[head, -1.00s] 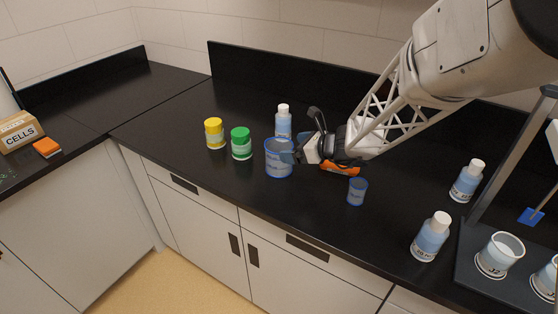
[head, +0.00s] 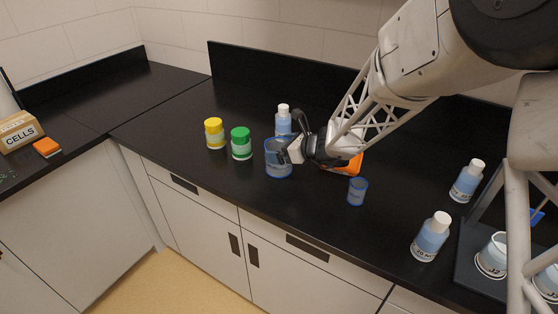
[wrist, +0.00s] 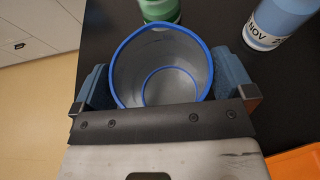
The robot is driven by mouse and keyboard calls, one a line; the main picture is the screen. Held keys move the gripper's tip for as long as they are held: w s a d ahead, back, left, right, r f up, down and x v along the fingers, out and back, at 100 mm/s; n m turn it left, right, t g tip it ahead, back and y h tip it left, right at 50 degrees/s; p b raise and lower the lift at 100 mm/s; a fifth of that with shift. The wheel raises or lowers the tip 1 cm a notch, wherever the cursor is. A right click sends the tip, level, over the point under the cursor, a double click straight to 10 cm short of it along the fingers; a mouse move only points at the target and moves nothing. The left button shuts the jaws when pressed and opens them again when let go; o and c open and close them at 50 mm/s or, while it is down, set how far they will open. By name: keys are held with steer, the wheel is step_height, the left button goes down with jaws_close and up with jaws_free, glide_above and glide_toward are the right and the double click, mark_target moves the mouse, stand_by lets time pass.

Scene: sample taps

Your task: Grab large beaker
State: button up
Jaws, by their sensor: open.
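The large beaker (head: 278,163) is blue-tinted with a blue rim and stands upright on the black counter, near its front edge. In the wrist view the beaker (wrist: 160,62) is seen from above, looking into its empty inside. My gripper (head: 287,154) is at the beaker's right side in the head view. In the wrist view my gripper (wrist: 165,88) is open, with one blue finger pad on either side of the beaker. I cannot tell if the pads touch its wall. A smaller beaker (head: 357,191) stands to the right.
A green-capped jar (head: 241,144) and a yellow-capped jar (head: 215,134) stand left of the beaker. A white-capped bottle (head: 283,121) stands close behind it. An orange item (head: 345,164) lies under my wrist. More bottles stand at right.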

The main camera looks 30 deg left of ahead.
steer(key=c, duration=0.9)
steer(key=shift+r, duration=0.15)
steer(key=shift+r, duration=1.4)
steer(key=shift+s+d+r, duration=0.15)
steer(key=shift+r, duration=0.15)
steer(key=s+d, duration=0.3)
steer(key=s+d+r, duration=0.1)
steer(key=s+d, duration=0.6)
steer(key=s, duration=0.1)
steer(key=shift+s+d+r, duration=0.1)
steer(key=shift+d+r, duration=0.05)
steer(key=shift+d, duration=0.25)
